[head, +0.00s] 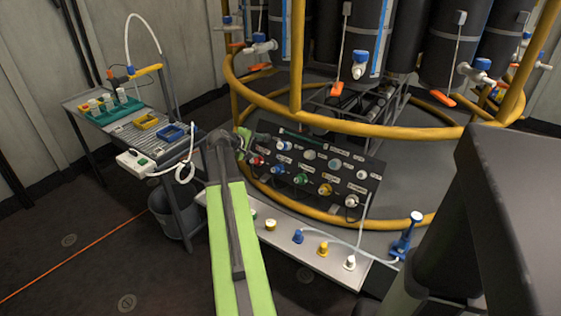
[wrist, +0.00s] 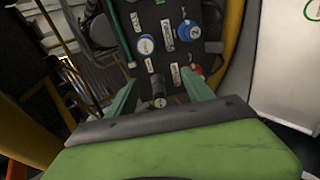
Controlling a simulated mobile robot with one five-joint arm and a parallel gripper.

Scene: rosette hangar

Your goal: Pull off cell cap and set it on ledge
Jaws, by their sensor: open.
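A dark tilted panel (head: 318,163) carries several labelled fittings with coloured caps, among them a red cap (head: 257,161), a green cap (head: 301,179) and a yellow cap (head: 325,189). Which one is the cell cap I cannot tell. My gripper (wrist: 163,88) is open, its two green fingers pointing at the panel. A dark round fitting (wrist: 158,86) shows between the fingers, with nothing clearly gripped.
On the ledge stand a blue piece (head: 298,237), a yellow piece (head: 322,249) and a white piece (head: 349,262). A yellow rail (head: 330,126) curves behind the panel. A side table (head: 120,128) with trays stands left, a grey bin (head: 172,212) under it.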

